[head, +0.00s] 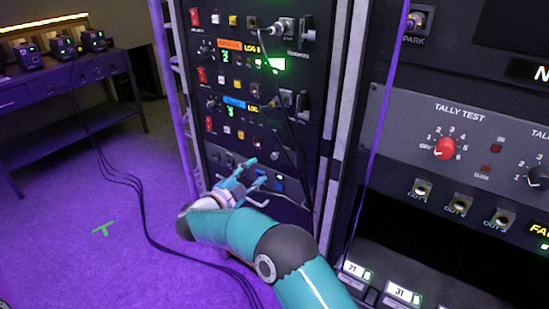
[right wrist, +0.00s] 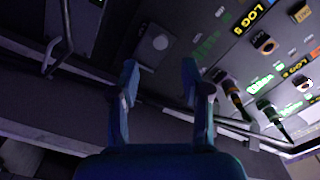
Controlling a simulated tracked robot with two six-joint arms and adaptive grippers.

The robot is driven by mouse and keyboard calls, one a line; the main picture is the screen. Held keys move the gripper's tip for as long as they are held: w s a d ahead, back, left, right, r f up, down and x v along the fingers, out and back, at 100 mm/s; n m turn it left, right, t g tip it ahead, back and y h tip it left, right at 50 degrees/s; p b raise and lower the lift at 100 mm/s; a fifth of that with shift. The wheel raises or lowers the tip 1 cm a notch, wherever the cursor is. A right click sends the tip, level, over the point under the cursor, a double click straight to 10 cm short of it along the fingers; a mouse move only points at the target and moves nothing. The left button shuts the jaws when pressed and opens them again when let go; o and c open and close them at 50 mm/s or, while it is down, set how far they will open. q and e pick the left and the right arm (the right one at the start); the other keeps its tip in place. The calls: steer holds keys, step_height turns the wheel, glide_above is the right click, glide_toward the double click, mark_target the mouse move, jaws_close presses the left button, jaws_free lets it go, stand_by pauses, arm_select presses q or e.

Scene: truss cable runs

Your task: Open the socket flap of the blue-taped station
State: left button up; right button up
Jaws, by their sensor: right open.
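The blue tape label (head: 234,102) marks a station in the lower part of the rack in the head view. A yellow "LOG" label, a green display and a red switch (head: 209,123) sit around it. To its right is a connector (head: 287,97) with a dark flat piece (head: 302,101) beside it, which may be the socket flap; I cannot tell its state. My right gripper (head: 256,174) is open and empty, below this station in front of the lower panel. In the right wrist view its two fingers (right wrist: 160,85) stand apart. My left gripper is not in view.
An orange-labelled station (head: 229,44) sits above. Black cables hang down the rack front. Metal handles (head: 283,218) project low on the rack. A grey tally panel (head: 460,140) is at right. A table (head: 62,77) with devices stands at far left, and floor cables run between.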

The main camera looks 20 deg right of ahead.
mark_target(273, 158)
steer(key=x, duration=0.8)
steer(key=shift+w+d, duration=0.25)
steer(key=shift+d, duration=0.05)
jaws_close()
steer(key=shift+d, duration=0.1)
